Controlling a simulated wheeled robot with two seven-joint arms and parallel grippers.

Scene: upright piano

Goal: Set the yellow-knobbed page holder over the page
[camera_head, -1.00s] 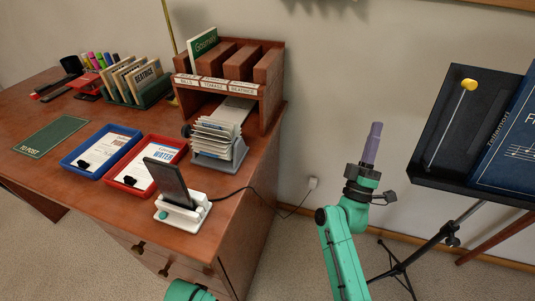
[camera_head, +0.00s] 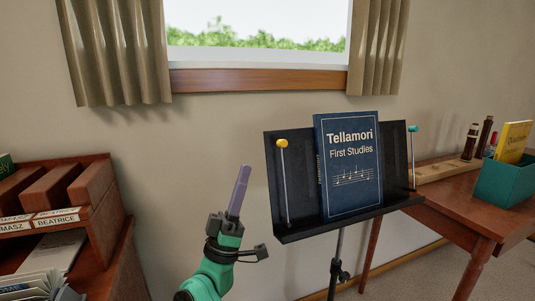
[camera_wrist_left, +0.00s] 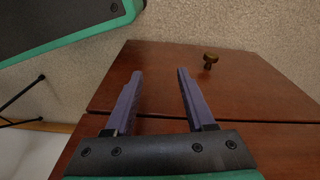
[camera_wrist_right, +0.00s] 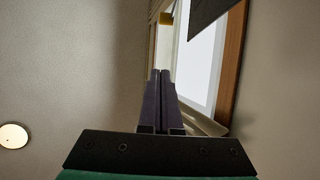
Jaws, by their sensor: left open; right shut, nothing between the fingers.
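The yellow-knobbed page holder (camera_head: 285,180) is a thin rod with a yellow knob on top, upright at the left side of the black music stand (camera_head: 271,185). A dark blue book (camera_head: 349,165), "Tellamori First Studies", stands on the stand, cover facing me. The holder is left of the book, apart from its cover. No separate page shows. My right gripper (camera_head: 245,168) points up, left of the stand and apart from the holder. Its fingers are shut and empty, also in the right wrist view (camera_wrist_right: 160,72). My left gripper (camera_wrist_left: 160,73) is open and empty.
A teal-knobbed holder (camera_head: 412,155) stands at the stand's right side. A wooden desk with a sorting rack (camera_head: 98,215) is at left. A table (camera_head: 450,195) with a teal box (camera_head: 503,184) is at right. A drawer front (camera_wrist_left: 250,95) with a knob fills the left wrist view.

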